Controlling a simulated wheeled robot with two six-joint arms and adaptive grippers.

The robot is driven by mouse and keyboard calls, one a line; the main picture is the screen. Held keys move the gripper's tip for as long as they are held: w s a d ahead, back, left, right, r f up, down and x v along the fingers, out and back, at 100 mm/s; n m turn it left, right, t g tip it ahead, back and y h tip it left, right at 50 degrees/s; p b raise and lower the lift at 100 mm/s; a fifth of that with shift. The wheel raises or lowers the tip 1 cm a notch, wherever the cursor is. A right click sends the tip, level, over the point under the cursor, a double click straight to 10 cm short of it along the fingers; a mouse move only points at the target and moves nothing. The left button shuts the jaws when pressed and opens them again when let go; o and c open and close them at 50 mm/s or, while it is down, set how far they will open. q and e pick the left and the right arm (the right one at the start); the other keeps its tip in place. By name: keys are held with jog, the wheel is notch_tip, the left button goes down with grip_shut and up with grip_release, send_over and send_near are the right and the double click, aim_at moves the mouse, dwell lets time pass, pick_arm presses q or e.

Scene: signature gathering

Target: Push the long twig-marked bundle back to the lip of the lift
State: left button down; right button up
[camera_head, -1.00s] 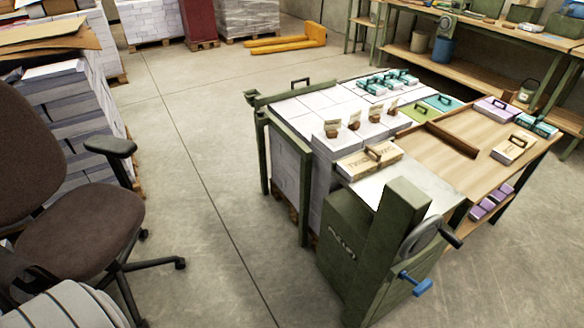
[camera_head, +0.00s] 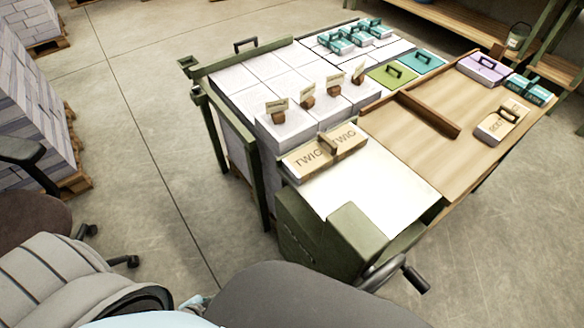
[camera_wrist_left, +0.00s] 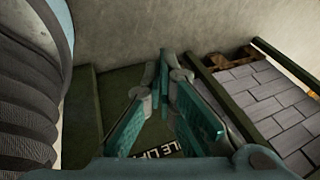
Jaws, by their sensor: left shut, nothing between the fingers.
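The lift's green body (camera_head: 320,235) stands below, partly hidden by my own arm parts. My left gripper (camera_wrist_left: 165,85) shows only in the wrist view. Its teal-padded fingers come together with nothing between them, above the green lift housing (camera_wrist_left: 85,115) with its partly hidden white lettering. The bundle is not in the wrist view. My right gripper is not in view.
White paper stacks (camera_head: 265,75) with small tagged blocks stand behind the bundle. A wooden table (camera_head: 430,100) with a raised divider and handled bundles adjoins at right. A hand crank (camera_head: 405,275) sticks out at the front right. Open floor (camera_head: 150,150) lies to the left.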

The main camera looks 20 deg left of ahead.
aim_at(292, 174)
pick_arm(q)
jog(key=w+a+r+m+t+h+b, duration=0.1)
jog(key=w+a+r+m+t+b, duration=0.2)
jog(key=w+r+m, duration=0.45)
jog(key=w+a+r+m+t+h+b, duration=0.15)
jog(key=w+r+m+t, duration=0.3)
jog(key=w+m, duration=0.45)
jog(key=w+d+r+m+t+h+b, duration=0.2)
jog(key=w+d+r+m+h, duration=0.15)
jog(key=r+m, duration=0.5)
jog(key=w+d+r+m+t+h+b, duration=0.1)
jog(key=w+d+r+m+h+b, duration=0.15)
jog(key=d+r+m+h, duration=0.55)
jog(key=w+d+y, duration=0.1)
jog(key=w, duration=0.2)
jog(key=w+d+m+y, duration=0.1)
jog(key=w, duration=0.3)
jog(key=w+f+m+y+p, duration=0.1)
jog(key=w, duration=0.3)
jog(key=shift+d+t, duration=0.25)
jog(key=shift+d, duration=0.15)
jog(key=shift+w+d, duration=0.3)
jog(key=shift+w, duration=0.2)
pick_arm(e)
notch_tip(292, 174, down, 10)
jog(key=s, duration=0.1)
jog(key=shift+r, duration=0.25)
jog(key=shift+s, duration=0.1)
